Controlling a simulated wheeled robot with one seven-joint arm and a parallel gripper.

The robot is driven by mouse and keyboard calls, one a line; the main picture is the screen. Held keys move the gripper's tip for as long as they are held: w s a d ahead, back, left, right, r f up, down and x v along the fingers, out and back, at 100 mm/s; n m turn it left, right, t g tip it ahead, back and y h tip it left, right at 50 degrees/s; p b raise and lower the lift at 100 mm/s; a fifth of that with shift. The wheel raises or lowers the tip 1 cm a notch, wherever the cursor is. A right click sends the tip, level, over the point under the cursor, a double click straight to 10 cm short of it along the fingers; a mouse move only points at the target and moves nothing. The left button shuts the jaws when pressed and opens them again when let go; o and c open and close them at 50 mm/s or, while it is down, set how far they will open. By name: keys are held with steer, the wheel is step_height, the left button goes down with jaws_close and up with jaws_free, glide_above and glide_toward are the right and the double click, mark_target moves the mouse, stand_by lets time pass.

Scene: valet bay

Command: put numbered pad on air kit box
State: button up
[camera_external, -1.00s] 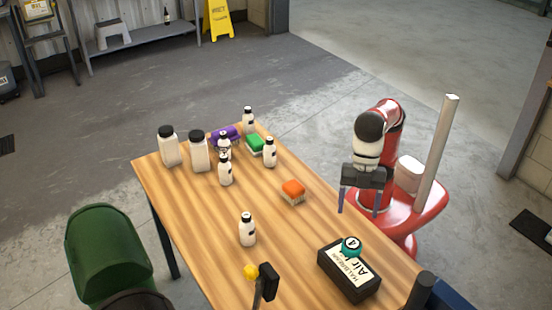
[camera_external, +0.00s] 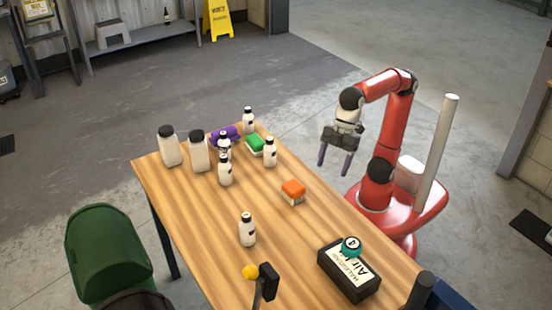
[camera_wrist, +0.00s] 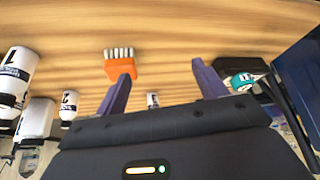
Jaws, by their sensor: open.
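The numbered pad (camera_external: 351,247) is a round teal piece with a white "4" disc. It rests on top of the air kit box (camera_external: 348,283), a black box with a white label, at the near right end of the table. My gripper (camera_external: 334,173) is open and empty, raised near the table's right edge, well away from the pad and box. In the wrist view the pad (camera_wrist: 241,82) and the dark box (camera_wrist: 232,64) show right of my open fingers (camera_wrist: 160,74).
An orange brush (camera_external: 293,190) lies mid-table (camera_external: 200,215). White bottles, a purple item (camera_external: 222,135) and a green-topped brush (camera_external: 255,143) cluster at the far end. A lone bottle (camera_external: 247,230) and a black item (camera_external: 269,281) stand nearer. A green chair (camera_external: 105,255) is at left.

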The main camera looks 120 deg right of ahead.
steer(key=s+d+f+m+h, duration=0.1)
steer(key=s+d+f, duration=0.3)
steer(key=s+f, duration=0.3)
steer(key=s+d+f+m+h, duration=0.1)
steer(key=s+d+f+m, duration=0.1)
steer(key=s+d+f, duration=0.2)
step_height(320, 180, down, 4)
steer(key=s, duration=0.2)
steer(key=shift+s+f+t, duration=0.15)
steer(key=shift+s+t, duration=0.25)
